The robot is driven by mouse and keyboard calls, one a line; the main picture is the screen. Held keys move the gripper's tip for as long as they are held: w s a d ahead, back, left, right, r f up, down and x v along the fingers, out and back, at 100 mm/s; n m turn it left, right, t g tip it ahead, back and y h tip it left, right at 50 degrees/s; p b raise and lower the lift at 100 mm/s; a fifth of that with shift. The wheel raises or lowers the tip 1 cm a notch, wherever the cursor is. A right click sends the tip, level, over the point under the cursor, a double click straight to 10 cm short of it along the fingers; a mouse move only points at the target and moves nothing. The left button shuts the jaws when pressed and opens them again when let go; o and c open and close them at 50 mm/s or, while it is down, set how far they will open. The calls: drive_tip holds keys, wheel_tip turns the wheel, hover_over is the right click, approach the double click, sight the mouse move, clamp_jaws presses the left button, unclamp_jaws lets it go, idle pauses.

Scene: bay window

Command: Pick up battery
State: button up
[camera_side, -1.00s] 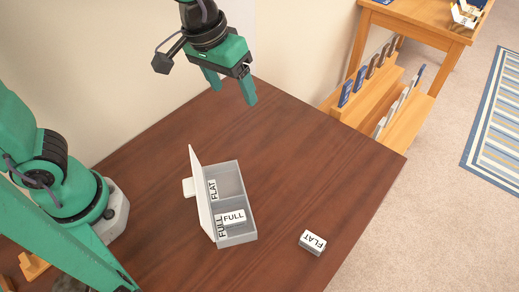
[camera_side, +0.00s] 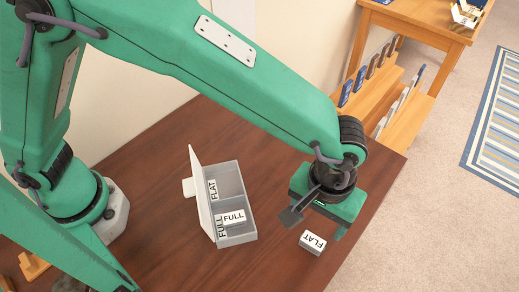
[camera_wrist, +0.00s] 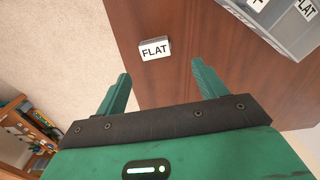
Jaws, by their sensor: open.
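A small grey block-shaped battery (camera_side: 312,243) with a white FLAT label lies on the brown table. It also shows in the wrist view (camera_wrist: 155,50), ahead of the jaws and between their lines. My gripper (camera_wrist: 163,82) is open and empty, with its two green fingers apart. In the side view my gripper (camera_side: 338,229) hangs above and just behind the battery, apart from it; one finger is mostly hidden. A second battery (camera_side: 234,217), labelled FULL, lies in the FULL compartment of the open grey box (camera_side: 244,237). The FLAT compartment of the box looks empty.
The box's raised white lid (camera_side: 200,190) stands at its left side. The table (camera_side: 270,265) is bare between box and battery, and its right edge is near the battery. A wooden shelf unit (camera_side: 405,118) stands beyond.

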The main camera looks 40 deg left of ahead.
sight(313, 240)
drive_tip(key=shift+s+d+f, duration=0.2)
drive_tip(key=shift+d+f, duration=0.05)
drive_tip(key=shift+d, duration=0.05)
drive_tip(key=shift+d+f, duration=0.1)
drive_tip(key=shift+f, duration=3.85)
drive_tip(key=c, duration=1.1)
drive_tip(key=shift+r, duration=0.1)
drive_tip(key=shift+r, duration=5)
